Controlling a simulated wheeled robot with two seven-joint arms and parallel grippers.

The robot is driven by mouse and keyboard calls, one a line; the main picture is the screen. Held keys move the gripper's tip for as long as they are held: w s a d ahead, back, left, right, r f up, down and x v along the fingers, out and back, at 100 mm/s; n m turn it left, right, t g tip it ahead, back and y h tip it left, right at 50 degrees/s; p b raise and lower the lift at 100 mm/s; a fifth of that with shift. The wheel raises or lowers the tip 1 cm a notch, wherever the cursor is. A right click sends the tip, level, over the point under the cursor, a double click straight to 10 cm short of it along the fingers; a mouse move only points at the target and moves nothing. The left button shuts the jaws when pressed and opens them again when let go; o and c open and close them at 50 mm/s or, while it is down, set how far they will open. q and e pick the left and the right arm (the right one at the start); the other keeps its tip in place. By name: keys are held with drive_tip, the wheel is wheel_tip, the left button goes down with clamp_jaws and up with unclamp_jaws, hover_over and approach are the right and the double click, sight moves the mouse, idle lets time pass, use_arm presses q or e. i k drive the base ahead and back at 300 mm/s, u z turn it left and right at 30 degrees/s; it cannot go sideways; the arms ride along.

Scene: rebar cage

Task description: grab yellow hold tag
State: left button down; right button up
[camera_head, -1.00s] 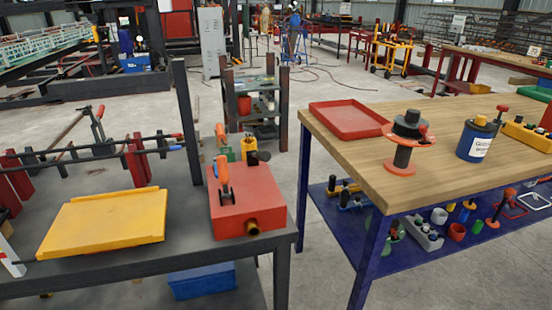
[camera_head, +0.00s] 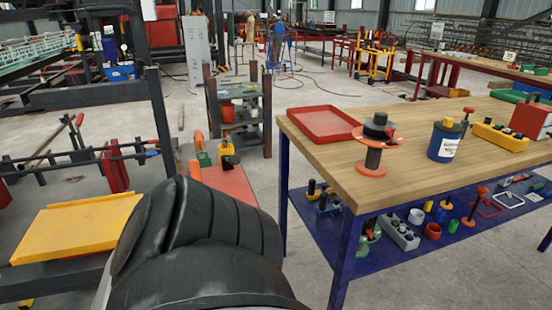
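I cannot make out a yellow hold tag for certain in the head view. A flat yellow tray or plate (camera_head: 75,232) lies on the dark bench at the left. A red box (camera_head: 228,180) stands to its right, mostly hidden behind a large dark rounded part of my own arm. This arm part fills the bottom middle of the view. Neither of my grippers shows, so I cannot see what they hold.
A wooden-topped table (camera_head: 420,160) at the right carries a red tray (camera_head: 325,123), a dark spool with a red-orange flange (camera_head: 377,133), a blue can (camera_head: 444,140) and a yellow block (camera_head: 500,136). Its blue lower shelf (camera_head: 390,260) holds several small parts. Open floor lies between bench and table.

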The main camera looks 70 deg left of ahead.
sight(229, 150)
drive_tip(key=i, duration=0.95)
drive_tip(key=u, duration=2.9)
